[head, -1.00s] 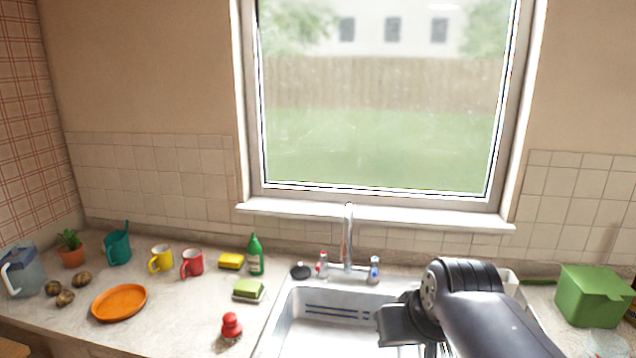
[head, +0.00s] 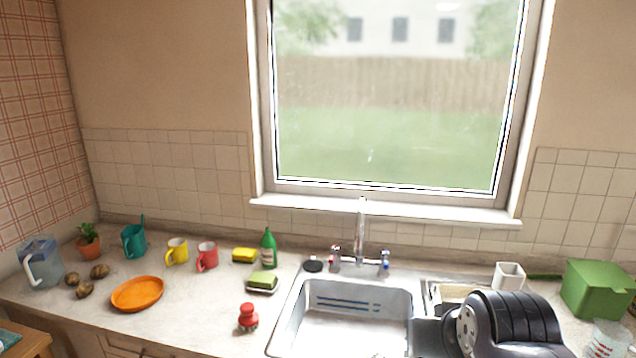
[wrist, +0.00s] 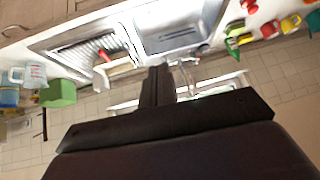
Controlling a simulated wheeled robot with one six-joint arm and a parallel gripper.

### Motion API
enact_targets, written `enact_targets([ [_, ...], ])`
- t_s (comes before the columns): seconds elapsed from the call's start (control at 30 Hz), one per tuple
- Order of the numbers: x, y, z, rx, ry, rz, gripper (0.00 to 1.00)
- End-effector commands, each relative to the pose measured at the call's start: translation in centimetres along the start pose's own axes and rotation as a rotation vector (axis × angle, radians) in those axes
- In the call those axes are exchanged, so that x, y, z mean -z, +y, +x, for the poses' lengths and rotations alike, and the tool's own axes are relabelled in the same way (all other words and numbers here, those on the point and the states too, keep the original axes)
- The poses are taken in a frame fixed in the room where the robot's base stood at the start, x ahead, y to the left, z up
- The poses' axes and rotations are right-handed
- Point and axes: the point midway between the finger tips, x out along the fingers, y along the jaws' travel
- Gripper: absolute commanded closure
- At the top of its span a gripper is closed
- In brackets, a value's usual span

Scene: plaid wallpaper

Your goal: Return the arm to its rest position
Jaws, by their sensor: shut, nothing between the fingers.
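My arm shows as a black, ribbed joint at the lower right of the head view, in front of the right side of the sink (head: 345,335). The gripper's fingers are out of sight there. In the wrist view my gripper (wrist: 158,80) is dark, with its fingers shut together and nothing between them. It points toward the sink (wrist: 180,35) and tap, which appear tilted in that view. The fingers look clear of the counter and its objects.
Left counter holds a jug (head: 42,262), orange plate (head: 137,293), yellow mug (head: 177,251), red mug (head: 207,256), green bottle (head: 268,248) and red-topped item (head: 248,318). A green box (head: 597,288) and measuring cup (head: 607,340) stand at right. The tap (head: 360,235) rises behind the sink.

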Motion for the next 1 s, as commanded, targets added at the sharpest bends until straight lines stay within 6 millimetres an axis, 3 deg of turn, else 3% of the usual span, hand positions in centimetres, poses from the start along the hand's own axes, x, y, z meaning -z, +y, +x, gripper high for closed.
enact_targets([
  [0.27, -2.8, 1.3, -0.5, -0.030, -0.023, 0.057, 1.00],
  [0.53, -6.3, 0.4, 1.1, -0.022, -0.047, 0.020, 1.00],
  [1.0, -7.4, 0.1, 1.4, -0.021, -0.056, 0.007, 1.00],
])
